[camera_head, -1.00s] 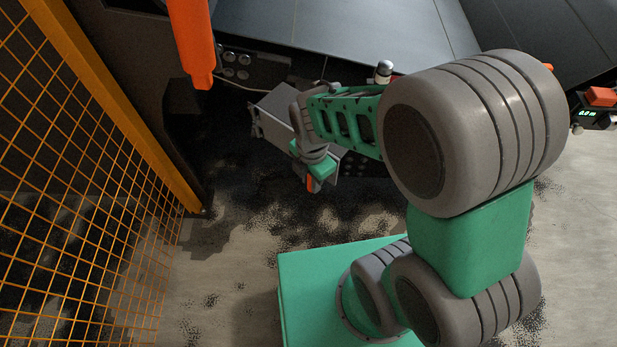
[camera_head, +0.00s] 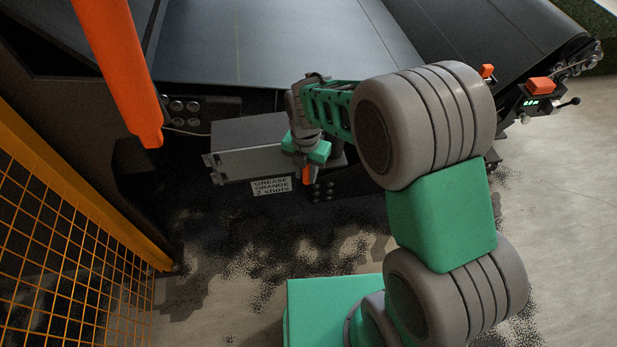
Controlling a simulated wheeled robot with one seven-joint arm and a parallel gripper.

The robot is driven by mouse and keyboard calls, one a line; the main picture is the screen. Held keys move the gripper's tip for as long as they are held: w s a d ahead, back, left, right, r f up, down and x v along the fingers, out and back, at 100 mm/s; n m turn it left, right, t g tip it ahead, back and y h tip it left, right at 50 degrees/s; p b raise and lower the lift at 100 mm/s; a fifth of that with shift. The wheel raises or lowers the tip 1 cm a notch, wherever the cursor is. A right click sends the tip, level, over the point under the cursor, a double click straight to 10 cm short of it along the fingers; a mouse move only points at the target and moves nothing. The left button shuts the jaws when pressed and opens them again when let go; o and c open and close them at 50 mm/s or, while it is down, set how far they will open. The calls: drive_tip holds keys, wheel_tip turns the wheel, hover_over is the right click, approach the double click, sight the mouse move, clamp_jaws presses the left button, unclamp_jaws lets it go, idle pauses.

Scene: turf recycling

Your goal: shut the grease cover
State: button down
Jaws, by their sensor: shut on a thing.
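The grease cover (camera_head: 247,134) is a grey, box-like metal panel low on the front of the dark conveyor machine. My green and grey wrist hides the contact and the cover's right part, so how far the cover stands open is unclear.
An orange post (camera_head: 120,75) hangs at the upper left. An orange mesh fence (camera_head: 65,245) stands at the left. The conveyor belt (camera_head: 290,45) lies behind the cover. A control box (camera_head: 540,97) with an orange top is at the right. The floor at right is clear.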

drive_tip(key=c, duration=1.2)
unclamp_jaws()
drive_tip(key=shift+d, duration=0.1)
drive_tip(key=shift+c, duration=0.2)
drive_tip(key=shift+r, duration=0.1)
wheel_tip(320, 180, up, 8)
drive_tip(key=shift+f, duration=0.15)
